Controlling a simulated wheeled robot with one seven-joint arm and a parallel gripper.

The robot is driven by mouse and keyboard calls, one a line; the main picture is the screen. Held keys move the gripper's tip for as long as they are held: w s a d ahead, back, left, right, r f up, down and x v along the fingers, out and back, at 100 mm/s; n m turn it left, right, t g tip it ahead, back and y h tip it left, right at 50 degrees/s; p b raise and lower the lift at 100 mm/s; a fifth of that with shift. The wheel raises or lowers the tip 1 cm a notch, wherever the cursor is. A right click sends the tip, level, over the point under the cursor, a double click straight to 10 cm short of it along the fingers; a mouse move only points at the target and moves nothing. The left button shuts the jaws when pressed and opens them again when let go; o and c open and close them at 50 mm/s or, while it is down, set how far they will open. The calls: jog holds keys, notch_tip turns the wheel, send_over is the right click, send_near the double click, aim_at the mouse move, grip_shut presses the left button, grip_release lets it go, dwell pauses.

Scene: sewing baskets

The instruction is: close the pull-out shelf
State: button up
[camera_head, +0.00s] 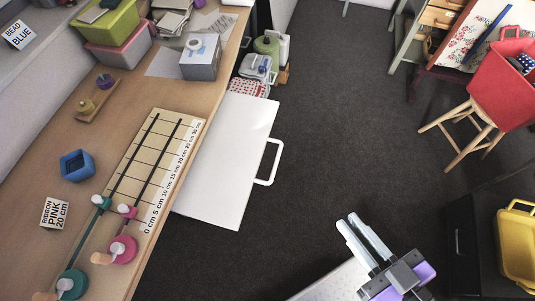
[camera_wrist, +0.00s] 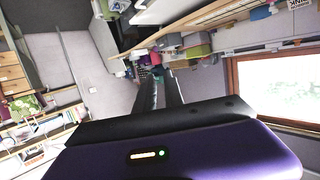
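The pull-out shelf (camera_head: 228,150) is a flat white panel that sticks out from under the wooden worktop's right edge in the head view. Its white loop handle (camera_head: 272,162) is on its right edge, over the dark floor. My gripper (camera_head: 344,217) is at the lower middle right, apart from the handle and to its lower right. Its two long grey fingers point up and left, with a narrow gap between them and nothing held. In the wrist view the dark fingers (camera_wrist: 159,78) are also slightly apart; I cannot surely tell the shelf there.
The worktop (camera_head: 130,100) carries a ruled measuring board (camera_head: 150,165), ribbon spools, a blue box (camera_head: 77,165) and baskets. A stool with a red bin (camera_head: 500,85) and a yellow basket (camera_head: 517,255) are at right. Floor between is clear.

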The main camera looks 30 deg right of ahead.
jog(key=shift+m+t+h, duration=0.6)
jog(key=shift+h, duration=0.1)
jog(key=w+d, duration=0.1)
jog(key=w, duration=0.2)
jog(key=w+d, duration=0.1)
jog(key=shift+w+d, duration=0.2)
jog(key=shift+d, duration=0.15)
grip_shut()
jog(key=w+d+f+m+g+h+b, duration=0.15)
jog(key=w+d+f+m, duration=0.25)
jog(key=w+d+f, duration=0.5)
jog(key=w+d+f+m+g+y+p, duration=0.1)
jog(key=w+d+f+m+g, duration=0.3)
jog(key=w+d+f, duration=0.55)
jog(key=y, duration=1.3)
send_near(260, 152)
jog(key=shift+n+g, duration=0.25)
jog(key=shift+n, duration=0.05)
jog(key=x, duration=0.5)
jog(key=shift+w+a+b, duration=0.15)
jog(key=shift+w+b, duration=0.25)
